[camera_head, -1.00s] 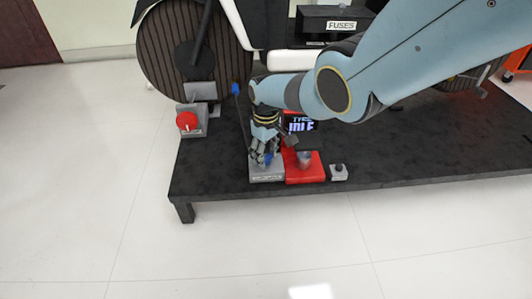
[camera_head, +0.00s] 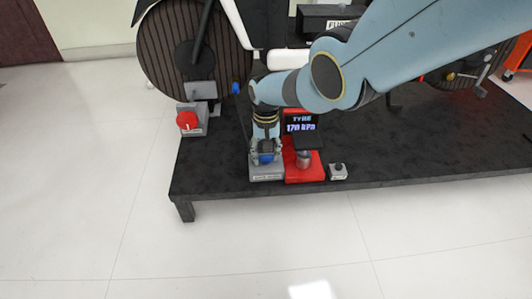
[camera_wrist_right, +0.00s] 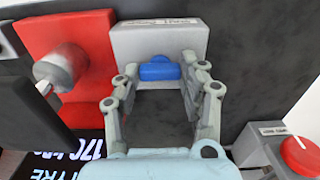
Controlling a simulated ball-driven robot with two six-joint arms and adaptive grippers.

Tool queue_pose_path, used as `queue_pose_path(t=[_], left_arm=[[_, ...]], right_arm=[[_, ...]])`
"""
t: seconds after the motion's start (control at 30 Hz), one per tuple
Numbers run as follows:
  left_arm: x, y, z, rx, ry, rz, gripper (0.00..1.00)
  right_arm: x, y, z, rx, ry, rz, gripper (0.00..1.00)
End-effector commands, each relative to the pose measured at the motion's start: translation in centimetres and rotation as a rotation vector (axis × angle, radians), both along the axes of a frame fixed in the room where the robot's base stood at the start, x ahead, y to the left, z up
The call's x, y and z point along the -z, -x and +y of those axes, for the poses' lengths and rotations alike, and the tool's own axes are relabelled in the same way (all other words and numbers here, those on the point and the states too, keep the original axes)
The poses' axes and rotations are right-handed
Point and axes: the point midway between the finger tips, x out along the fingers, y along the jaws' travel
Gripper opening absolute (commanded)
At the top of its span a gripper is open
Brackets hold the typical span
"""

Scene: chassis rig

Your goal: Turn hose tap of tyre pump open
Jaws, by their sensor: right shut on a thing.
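The hose tap is a blue handle (camera_head: 266,159) on a light grey block (camera_head: 266,176) at the front edge of the black platform. My right gripper (camera_head: 265,152) points down at it and is shut on the handle. In the right wrist view the blue handle (camera_wrist_right: 160,72) sits between the two fingers, lying crosswise. The red tyre pump (camera_head: 305,173) stands beside the block, and its display (camera_head: 300,124) reads "TYRE 170 kPa". My left gripper is out of view.
A red knob (camera_head: 187,121) on a grey box stands to the left near a large wheel (camera_head: 165,60). A small grey box with a dark button (camera_head: 338,172) is right of the pump. The platform's right front is clear.

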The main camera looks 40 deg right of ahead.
Motion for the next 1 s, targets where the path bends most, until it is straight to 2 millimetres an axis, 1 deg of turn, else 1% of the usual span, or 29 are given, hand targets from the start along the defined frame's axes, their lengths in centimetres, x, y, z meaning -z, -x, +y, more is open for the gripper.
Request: queue_pose_path(t=[0.5,0.53,0.7,1.0], left_arm=[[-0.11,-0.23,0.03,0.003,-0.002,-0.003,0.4],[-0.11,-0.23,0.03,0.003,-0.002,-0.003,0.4],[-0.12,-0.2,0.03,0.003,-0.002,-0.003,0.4],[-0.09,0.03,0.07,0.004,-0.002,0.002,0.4]], right_arm=[[0.06,0.05,0.01,0.021,-0.001,0.001,0.1],[0.06,0.05,0.01,0.021,-0.001,0.001,0.43],[0.04,0.04,0.01,0.021,-0.001,0.001,0.65],[-0.04,0.01,-0.01,0.02,0.0,0.0,0.65]])
